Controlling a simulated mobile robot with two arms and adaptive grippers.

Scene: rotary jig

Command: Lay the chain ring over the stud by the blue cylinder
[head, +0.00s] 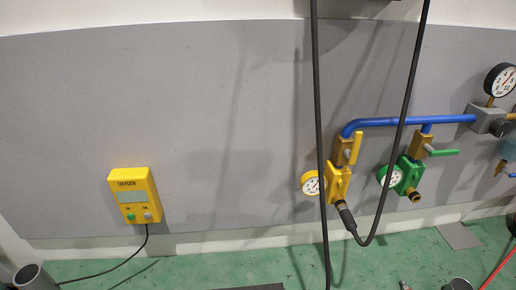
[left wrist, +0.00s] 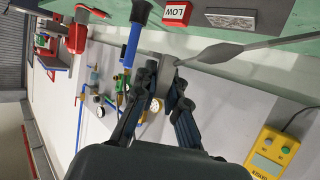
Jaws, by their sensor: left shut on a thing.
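My left gripper (left wrist: 164,82) shows in the left wrist view, its two dark fingers reaching up from the bottom. It is shut on a small grey piece (left wrist: 167,68); I cannot tell whether this is the chain ring. A blue tube-shaped body with a dark end (left wrist: 132,45) shows beyond the fingers, up and left; I cannot tell whether it is the blue cylinder. I cannot make out the stud or any chain. Neither gripper shows in the head view, and my right gripper is in neither view.
A yellow oxygen box (head: 134,197) hangs on the grey wall panel (head: 150,100). A blue pipe (head: 400,122) feeds a yellow valve (head: 338,184) and a green valve (head: 407,175). A black hose (head: 385,180) loops down at the yellow valve. A red LOW block (left wrist: 176,12) shows above the fingers.

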